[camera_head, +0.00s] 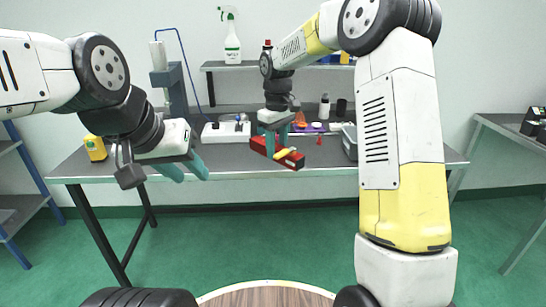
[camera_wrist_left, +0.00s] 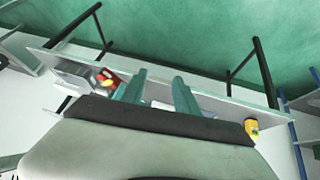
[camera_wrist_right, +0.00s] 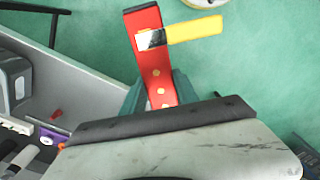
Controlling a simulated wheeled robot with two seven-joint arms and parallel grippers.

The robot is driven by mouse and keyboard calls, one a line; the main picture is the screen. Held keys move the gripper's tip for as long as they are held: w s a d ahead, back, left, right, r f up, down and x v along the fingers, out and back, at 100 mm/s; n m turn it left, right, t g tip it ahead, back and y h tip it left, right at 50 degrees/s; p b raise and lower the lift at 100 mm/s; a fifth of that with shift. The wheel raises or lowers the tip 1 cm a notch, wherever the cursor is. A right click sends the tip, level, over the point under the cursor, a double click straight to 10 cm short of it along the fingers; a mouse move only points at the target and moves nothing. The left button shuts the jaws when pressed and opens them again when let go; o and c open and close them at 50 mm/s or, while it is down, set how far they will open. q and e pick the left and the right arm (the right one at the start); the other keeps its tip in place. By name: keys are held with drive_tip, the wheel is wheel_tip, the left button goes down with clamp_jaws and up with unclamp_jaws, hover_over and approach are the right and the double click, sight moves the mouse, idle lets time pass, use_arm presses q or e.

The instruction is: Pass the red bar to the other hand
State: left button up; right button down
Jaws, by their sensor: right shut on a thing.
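The red bar (camera_head: 292,160) is held in the air in front of the workbench, with a yellow piece (camera_wrist_right: 195,29) crossing it. My right gripper (camera_head: 272,142) points down and is shut on the bar. In the right wrist view the red bar (camera_wrist_right: 148,50) runs out from between the teal fingers, which hide part of it. My left gripper (camera_head: 187,171) is to the left of the bar, open and empty, its fingers apart. In the left wrist view a red and yellow patch, apparently the bar (camera_wrist_left: 106,80), shows beside the left-hand finger.
A shelf behind holds a spray bottle (camera_head: 231,45). The green floor in front is clear.

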sight(283, 147)
drive_tip(key=r, duration=0.1)
drive_tip(key=d+r, duration=0.1)
drive_tip(key=r, duration=0.3)
drive_tip(key=shift+d+r, duration=0.15)
drive_tip(key=shift+d, duration=0.1)
use_arm(q)
drive_tip(key=shift+c, duration=1)
use_arm(e)
drive_tip(key=shift+d+r, duration=0.15)
drive_tip(key=shift+r, duration=0.2)
use_arm(q)
drive_tip(key=shift+w, duration=0.1)
use_arm(e)
drive_tip(key=shift+r, duration=0.2)
use_arm(q)
drive_tip(key=w+d+r+n+h, duration=0.25)
drive_tip(key=w+d+n, duration=0.55)
drive_tip(key=n, duration=0.6)
drive_tip(key=w+d+r+n+h, duration=0.2)
drive_tip(key=w+d+r+n, duration=0.2)
drive_tip(key=w+d+n, duration=0.65)
drive_tip(key=w+d+f+n, duration=0.1)
drive_tip(key=f, duration=0.2)
drive_tip(key=w+d+f+n, duration=0.1)
drive_tip(key=f, duration=0.1)
drive_tip(key=w+d+f+n, duration=0.1)
drive_tip(key=f, duration=0.2)
drive_tip(key=shift+w+f, duration=0.15)
drive_tip(key=shift+f, duration=0.15)
drive_tip(key=shift+a, duration=0.1)
